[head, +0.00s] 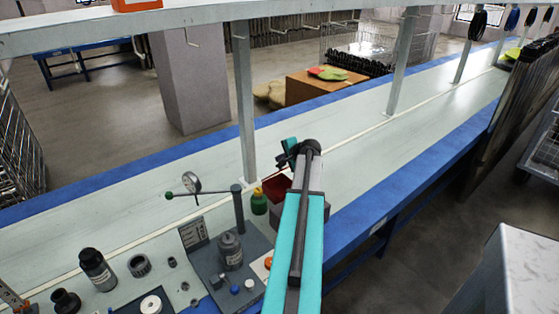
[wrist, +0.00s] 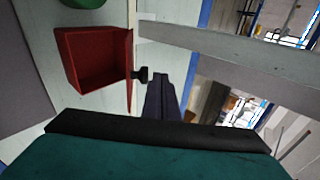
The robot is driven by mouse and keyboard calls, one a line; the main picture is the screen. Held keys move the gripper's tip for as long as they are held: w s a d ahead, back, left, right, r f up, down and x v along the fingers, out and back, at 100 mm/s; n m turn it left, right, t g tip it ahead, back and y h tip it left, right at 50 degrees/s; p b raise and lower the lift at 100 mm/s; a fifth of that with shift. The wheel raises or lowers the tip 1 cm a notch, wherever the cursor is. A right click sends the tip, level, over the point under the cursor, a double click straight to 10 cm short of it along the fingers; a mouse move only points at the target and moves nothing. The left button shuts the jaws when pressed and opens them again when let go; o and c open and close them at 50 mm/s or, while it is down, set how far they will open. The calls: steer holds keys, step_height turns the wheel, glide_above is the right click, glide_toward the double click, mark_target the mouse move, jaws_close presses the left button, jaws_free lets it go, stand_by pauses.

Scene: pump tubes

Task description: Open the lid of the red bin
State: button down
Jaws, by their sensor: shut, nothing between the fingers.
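The red bin (wrist: 88,62) shows in the wrist view with its hollow inside visible. Its red lid (wrist: 130,62) stands out at the bin's right edge, seen nearly edge-on, with a black knob (wrist: 142,75) on its outer side. My gripper (wrist: 162,88) is shut and empty, its dark fingers just right of the knob; I cannot tell whether they touch it. In the head view the red bin (head: 275,187) is partly hidden behind my arm. My gripper (head: 287,160) is above and beyond it there, its fingertips hard to make out.
A green bulb (head: 259,203) stands left of the bin. A shelf post (head: 245,110) rises behind the bin. The bench (head: 390,145) to the right is clear.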

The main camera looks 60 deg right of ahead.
stand_by(0.6)
steer(key=shift+s+a, duration=0.4)
steer(key=shift+s, duration=0.2)
steer(key=s+a+r+b, duration=0.1)
steer(key=s+a+r, duration=0.1)
steer(key=s, duration=0.3)
steer(key=s+a+r+b, duration=0.1)
steer(key=s+a+r, duration=0.1)
steer(key=s, duration=0.3)
steer(key=shift+s+a, duration=0.25)
steer(key=shift+a, duration=0.35)
steer(key=shift+d, duration=0.1)
